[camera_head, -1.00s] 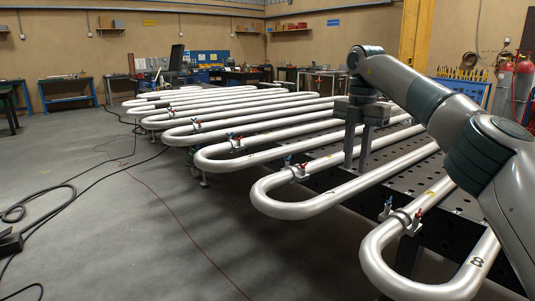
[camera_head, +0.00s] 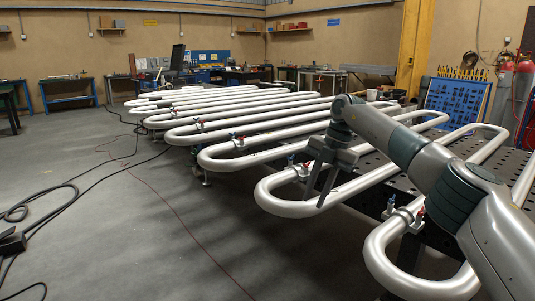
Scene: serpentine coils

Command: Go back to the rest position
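My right arm comes in from the right edge of the head view, and its gripper (camera_head: 313,200) points downward over the near part of the silver serpentine coil (camera_head: 290,209). The two fingers are apart with nothing visible between them. They overlap a near bend of the coil in the picture, close to a small clamp with red and blue handles (camera_head: 305,168); I cannot tell whether they touch the pipe. My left gripper is not in view.
The coil lies on a dark perforated table (camera_head: 400,180). Another clamp (camera_head: 391,203) sits at the nearest bend. Black cables (camera_head: 60,190) and a thin red cable cross the open grey floor at left. Workbenches, a blue tool board (camera_head: 455,103) and red cylinders (camera_head: 515,85) stand behind.

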